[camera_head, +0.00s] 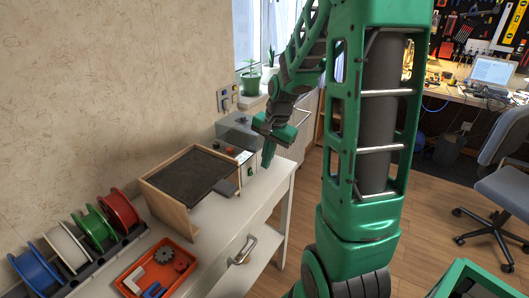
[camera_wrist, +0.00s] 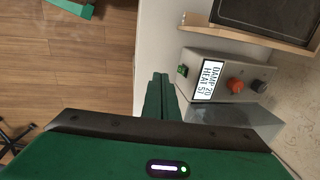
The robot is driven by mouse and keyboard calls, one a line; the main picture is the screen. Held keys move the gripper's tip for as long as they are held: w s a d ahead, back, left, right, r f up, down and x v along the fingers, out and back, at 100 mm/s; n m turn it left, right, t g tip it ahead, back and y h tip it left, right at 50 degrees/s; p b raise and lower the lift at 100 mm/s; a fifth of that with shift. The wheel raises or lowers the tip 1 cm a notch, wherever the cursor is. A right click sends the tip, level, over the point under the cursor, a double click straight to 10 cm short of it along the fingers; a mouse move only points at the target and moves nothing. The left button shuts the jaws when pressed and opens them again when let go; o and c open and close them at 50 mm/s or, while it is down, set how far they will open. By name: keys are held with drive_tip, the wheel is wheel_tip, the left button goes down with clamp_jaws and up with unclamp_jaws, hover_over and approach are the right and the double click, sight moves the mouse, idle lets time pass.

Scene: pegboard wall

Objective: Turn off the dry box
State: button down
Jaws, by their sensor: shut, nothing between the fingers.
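The dry box appears to be the grey unit (camera_head: 238,133) on the white counter, by the wall. In the wrist view its grey control panel (camera_wrist: 222,68) carries a small green switch (camera_wrist: 182,70), a display (camera_wrist: 208,80) reading about DAMP 20, HEAT 57, an orange-red knob (camera_wrist: 235,86) and a black knob (camera_wrist: 259,86). My gripper (camera_head: 267,163) points down at the counter's right edge, beside the panel's right end. In the wrist view its green fingers (camera_wrist: 160,92) are shut and empty, near the switch but apart from it in the picture. Any mark on the switch is too small to read.
A wooden box (camera_head: 178,214) with a dark panel stands next to the grey unit. An orange tray (camera_head: 137,265) with small parts and several spools (camera_head: 93,228) sit at front left. Open floor lies right of the counter.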

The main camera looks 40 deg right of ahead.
sight(251, 172)
drive_tip(key=f, duration=0.3)
drive_tip(key=shift+w+a+f, duration=0.15)
drive_tip(key=shift+w+f, duration=0.05)
drive_tip(key=shift+w, duration=0.05)
drive_tip(key=shift+w+a+f, duration=0.2)
drive_tip(key=shift+w+f, duration=0.1)
drive_tip(key=shift+w, duration=0.25)
drive_tip(key=shift+w+a+f, duration=0.15)
drive_tip(key=shift+w+f, duration=0.15)
drive_tip(key=shift+w, duration=0.2)
drive_tip(key=shift+w+a+f, duration=0.25)
drive_tip(key=shift+w+f, duration=0.1)
drive_tip(key=shift+w, duration=0.4)
